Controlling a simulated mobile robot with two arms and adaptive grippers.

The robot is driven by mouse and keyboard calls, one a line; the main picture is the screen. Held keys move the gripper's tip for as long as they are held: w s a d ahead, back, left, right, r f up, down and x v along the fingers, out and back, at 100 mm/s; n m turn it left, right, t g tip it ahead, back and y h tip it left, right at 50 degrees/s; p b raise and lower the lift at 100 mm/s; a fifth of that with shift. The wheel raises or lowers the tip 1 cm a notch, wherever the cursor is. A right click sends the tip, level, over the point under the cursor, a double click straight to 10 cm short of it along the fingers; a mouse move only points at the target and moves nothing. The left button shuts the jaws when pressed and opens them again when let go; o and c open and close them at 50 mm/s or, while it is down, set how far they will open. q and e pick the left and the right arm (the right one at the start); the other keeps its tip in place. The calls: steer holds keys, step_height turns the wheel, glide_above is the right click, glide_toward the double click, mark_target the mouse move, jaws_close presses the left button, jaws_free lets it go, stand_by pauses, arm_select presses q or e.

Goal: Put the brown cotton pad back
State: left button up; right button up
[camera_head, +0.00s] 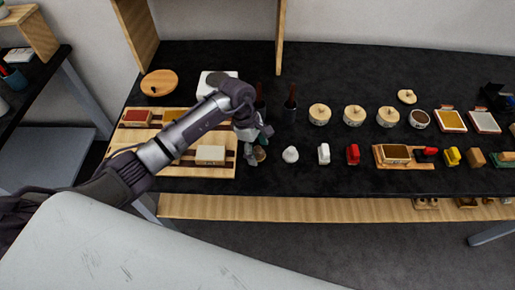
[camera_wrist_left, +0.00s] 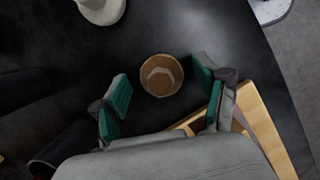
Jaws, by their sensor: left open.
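My left gripper (camera_head: 256,147) reaches down to the black table, just right of the striped wooden board. In the left wrist view its green-padded fingers (camera_wrist_left: 162,84) are open. A small round brown piece with a pale curved mark (camera_wrist_left: 161,75) sits between and slightly beyond the fingertips. It looks like the brown cotton pad, but I cannot be sure. In the head view this piece (camera_head: 260,154) is partly hidden by the fingers. I see no clear contact with it. My right gripper is not in view.
The striped board (camera_head: 200,170) with several small blocks lies to the left.

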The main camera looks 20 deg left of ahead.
arm_select(q)
steer(key=shift+a+r, duration=0.1)
steer(key=shift+r, duration=0.3)
steer(key=b+v, duration=0.3)
steer(key=v, duration=0.8)
steer(key=shift+r, duration=0.2)
steer(key=shift+s, duration=0.1)
